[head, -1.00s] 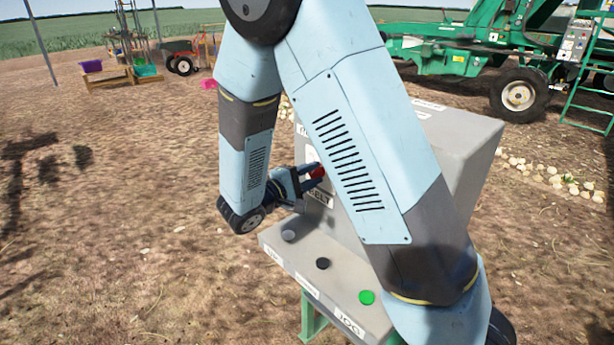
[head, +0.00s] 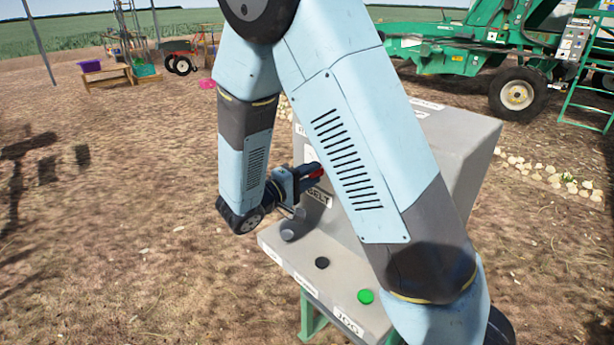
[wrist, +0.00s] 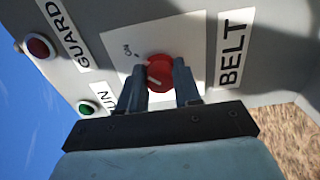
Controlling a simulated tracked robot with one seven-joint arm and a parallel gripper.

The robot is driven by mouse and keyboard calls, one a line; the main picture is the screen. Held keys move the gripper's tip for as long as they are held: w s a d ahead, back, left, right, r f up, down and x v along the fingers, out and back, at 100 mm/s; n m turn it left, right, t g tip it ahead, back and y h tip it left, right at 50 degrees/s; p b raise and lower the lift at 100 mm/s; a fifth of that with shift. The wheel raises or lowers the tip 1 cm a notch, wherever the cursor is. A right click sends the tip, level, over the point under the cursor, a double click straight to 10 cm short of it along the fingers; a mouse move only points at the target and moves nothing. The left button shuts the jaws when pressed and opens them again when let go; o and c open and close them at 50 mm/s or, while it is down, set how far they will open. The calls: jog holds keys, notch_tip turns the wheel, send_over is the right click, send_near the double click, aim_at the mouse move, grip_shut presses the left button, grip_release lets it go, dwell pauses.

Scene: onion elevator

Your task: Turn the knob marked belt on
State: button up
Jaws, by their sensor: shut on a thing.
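The red belt knob (wrist: 160,72) sits on a white plate beside the BELT label (wrist: 233,48) in the wrist view. A white pointer line shows on its face, and an ON mark stands on the plate at its upper left. My gripper (wrist: 160,85) is shut on the knob, one finger on each side. In the head view my gripper (head: 308,175) is at the front face of the grey control box (head: 455,150), with the red knob (head: 316,173) between its fingers. The BELT label (head: 319,197) is just below. My arm hides part of the box.
A red lamp or button (wrist: 39,46) near GUARD and a green one (wrist: 88,108) near RUN are on the same panel. A lower shelf holds a green button (head: 366,297), a black knob (head: 322,263) and a grey knob (head: 287,235). Green machinery (head: 450,55) stands behind.

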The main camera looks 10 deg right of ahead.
jog(key=shift+s+f, duration=0.1)
jog(key=shift+f, duration=0.15)
jog(key=o, duration=1)
jog(key=shift+r, duration=0.1)
jog(key=shift+o, duration=0.2)
jog(key=v, duration=1.3)
jog(key=shift+a, duration=0.3)
jog(key=shift+s, duration=0.2)
